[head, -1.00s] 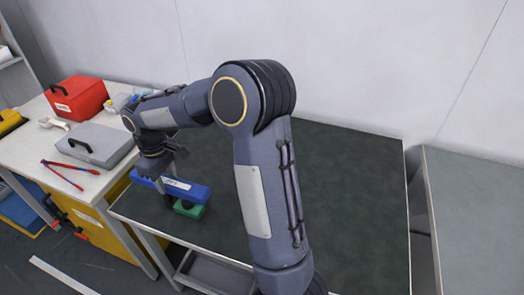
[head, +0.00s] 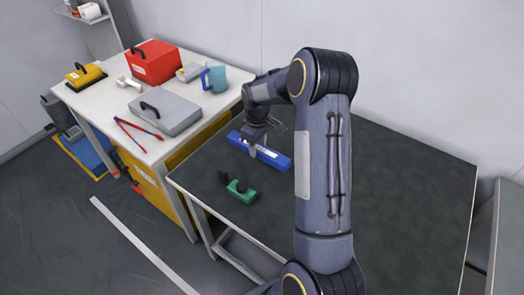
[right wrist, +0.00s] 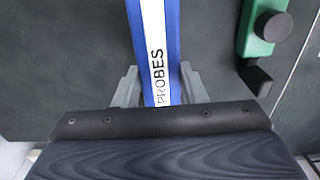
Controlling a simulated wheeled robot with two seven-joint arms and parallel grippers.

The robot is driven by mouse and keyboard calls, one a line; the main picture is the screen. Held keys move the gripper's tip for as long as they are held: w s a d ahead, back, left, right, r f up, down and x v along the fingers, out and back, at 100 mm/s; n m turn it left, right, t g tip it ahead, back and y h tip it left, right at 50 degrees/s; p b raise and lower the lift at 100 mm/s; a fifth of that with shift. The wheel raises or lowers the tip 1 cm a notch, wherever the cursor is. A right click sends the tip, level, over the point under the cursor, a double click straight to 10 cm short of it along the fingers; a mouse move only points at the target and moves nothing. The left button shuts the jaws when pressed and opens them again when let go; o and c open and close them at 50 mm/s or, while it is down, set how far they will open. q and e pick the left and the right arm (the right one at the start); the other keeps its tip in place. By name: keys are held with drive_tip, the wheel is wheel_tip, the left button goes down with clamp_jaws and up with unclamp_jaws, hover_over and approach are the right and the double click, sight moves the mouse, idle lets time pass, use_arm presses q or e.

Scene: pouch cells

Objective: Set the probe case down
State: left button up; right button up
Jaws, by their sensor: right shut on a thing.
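The probe case is a long blue box (head: 272,156) with a white label on its top, over the left back part of the dark-topped table (head: 400,190). My right gripper (head: 252,146) reaches down over it and is shut on its sides near its left part. In the right wrist view the blue case (right wrist: 173,40) runs between the two grey fingers (right wrist: 158,88), with PROBES readable on its label. I cannot tell whether its underside touches the table. My left gripper is not in view.
A green tool with black knobs (head: 243,194) lies in front of the case, apart from it. The table's right side is clear.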

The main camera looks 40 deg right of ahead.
sight(262, 153)
drive_tip(key=shift+d+f, duration=0.65)
drive_tip(key=shift+f, duration=0.15)
drive_tip(key=shift+d+f, duration=0.2)
drive_tip(key=shift+f, duration=1.7)
drive_tip(key=o, duration=1)
drive_tip(key=shift+o, duration=0.2)
drive_tip(key=shift+r+p, duration=0.1)
drive_tip(key=shift+p, duration=0.2)
